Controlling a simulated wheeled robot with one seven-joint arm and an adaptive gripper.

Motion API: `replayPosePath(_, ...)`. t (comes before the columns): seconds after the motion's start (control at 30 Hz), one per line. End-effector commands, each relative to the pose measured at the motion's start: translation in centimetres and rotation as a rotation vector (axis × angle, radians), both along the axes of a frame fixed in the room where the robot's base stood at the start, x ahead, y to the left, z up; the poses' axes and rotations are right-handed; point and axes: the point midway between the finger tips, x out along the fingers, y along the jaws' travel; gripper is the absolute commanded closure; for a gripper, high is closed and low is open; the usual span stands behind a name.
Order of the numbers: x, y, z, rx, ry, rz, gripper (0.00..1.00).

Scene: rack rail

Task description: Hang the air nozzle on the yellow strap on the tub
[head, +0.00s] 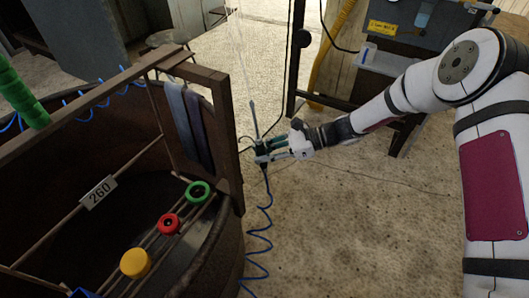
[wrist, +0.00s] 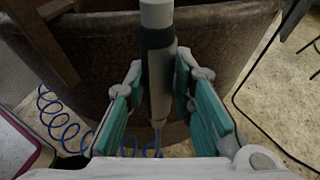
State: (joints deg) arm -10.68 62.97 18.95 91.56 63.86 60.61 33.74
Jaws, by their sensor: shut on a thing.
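My gripper (head: 266,152) is shut on the air nozzle (head: 253,117), held upright just right of the tub (head: 228,245), above the floor. In the wrist view, the grey nozzle with its dark band (wrist: 158,50) stands between the teal finger pads of my gripper (wrist: 155,85). A blue coiled hose (head: 262,235) hangs below it. Inside the brown tub, a yellow round piece (head: 135,263) sits on thin rails beside red (head: 169,223) and green (head: 199,192) ones. I cannot tell whether the yellow piece is the strap; no other yellow strap shows on the tub.
A wooden frame (head: 226,140) rises over the tub, with blue-grey cloths (head: 186,125) hanging from it and a "260" plate (head: 98,192). A bench with a yellow hose (head: 333,45) is at the back. The floor (head: 350,230) right of the tub is clear.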

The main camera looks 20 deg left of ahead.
Motion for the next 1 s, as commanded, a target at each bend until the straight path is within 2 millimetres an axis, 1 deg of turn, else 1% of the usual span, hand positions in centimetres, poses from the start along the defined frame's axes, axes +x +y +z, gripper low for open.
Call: replayPosePath(1.0, -1.8, 2.6, 0.1, 0.001, 0.0, 0.0, 1.0)
